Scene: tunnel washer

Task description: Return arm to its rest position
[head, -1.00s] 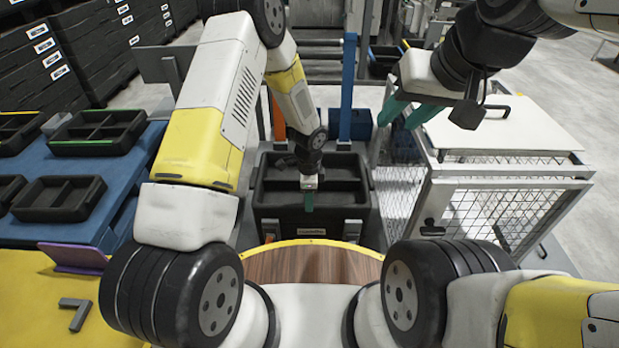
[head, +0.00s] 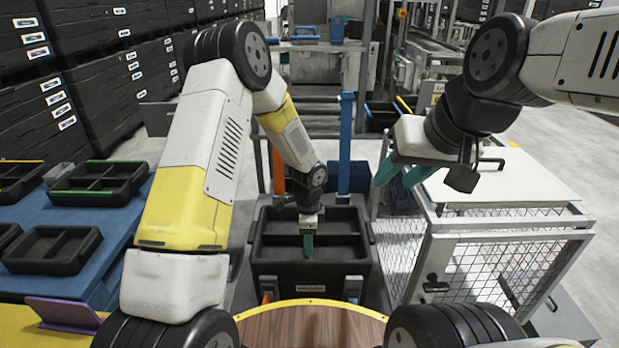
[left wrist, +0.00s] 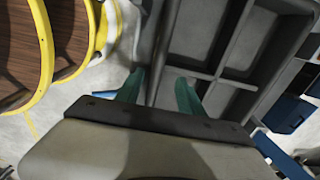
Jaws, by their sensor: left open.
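My left arm comes in from the left of the head view and bends down toward a black divided bin (head: 311,268). My left gripper (head: 308,245) hangs over the bin and is empty. In the left wrist view its two green fingers (left wrist: 160,92) are apart, with the bin's compartments (left wrist: 225,50) beyond them. The fingertips' exact height over the bin is hard to tell.
A blue table (head: 105,240) with several black trays (head: 97,183) is at the left. A round wooden top with a yellow rim (head: 310,326) lies in front of me. Stacked black crates (head: 90,80) fill the back left.

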